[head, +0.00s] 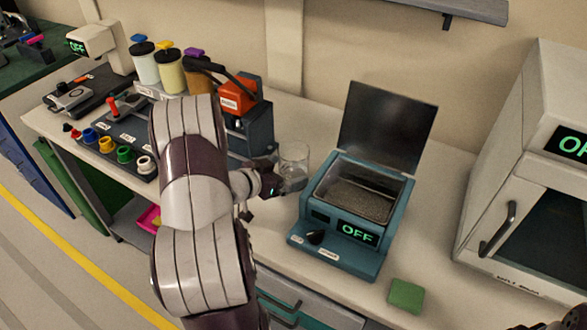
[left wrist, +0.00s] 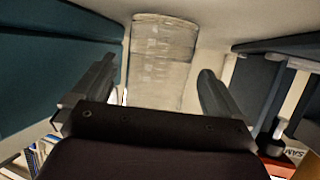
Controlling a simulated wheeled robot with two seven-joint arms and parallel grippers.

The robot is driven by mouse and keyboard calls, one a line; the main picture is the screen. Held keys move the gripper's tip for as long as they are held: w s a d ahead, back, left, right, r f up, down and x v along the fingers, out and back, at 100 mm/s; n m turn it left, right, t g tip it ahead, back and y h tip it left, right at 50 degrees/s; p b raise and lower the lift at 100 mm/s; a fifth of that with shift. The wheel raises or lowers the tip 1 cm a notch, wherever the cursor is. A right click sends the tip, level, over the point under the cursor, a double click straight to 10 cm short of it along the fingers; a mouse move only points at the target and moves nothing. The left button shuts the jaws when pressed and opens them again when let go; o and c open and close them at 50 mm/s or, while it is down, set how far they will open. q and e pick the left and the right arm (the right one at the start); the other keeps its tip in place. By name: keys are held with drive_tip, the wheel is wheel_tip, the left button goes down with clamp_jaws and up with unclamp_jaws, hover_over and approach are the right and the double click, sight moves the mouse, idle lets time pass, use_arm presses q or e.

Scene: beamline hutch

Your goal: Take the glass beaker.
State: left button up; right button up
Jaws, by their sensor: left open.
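The clear glass beaker (head: 295,158) stands on the bench, just left of the teal bath with the raised dark lid. My left gripper (head: 275,178) is at the beaker's near side, low over the bench. In the left wrist view the beaker (left wrist: 163,60) shows upright ahead, between the two spread fingers (left wrist: 157,85). The fingers are open, with a gap on each side of the glass. Whether the fingertips reach around the beaker is hard to tell. The beaker's lower part is hidden behind the gripper body in the wrist view. My right gripper is not clearly seen.
The teal bath (head: 375,250), its display reading OFF, stands close right of the beaker. A dark block with an orange top (head: 240,95) is close behind left. Lidded jars (head: 170,75) stand farther left. A green block (head: 406,295) and a white oven (head: 500,200) are at the right.

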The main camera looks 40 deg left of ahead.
use_arm(q)
drive_tip(key=shift+x, duration=0.85)
drive_tip(key=shift+s, duration=0.2)
drive_tip(key=c, duration=1.1)
drive_tip(key=shift+r, duration=0.1)
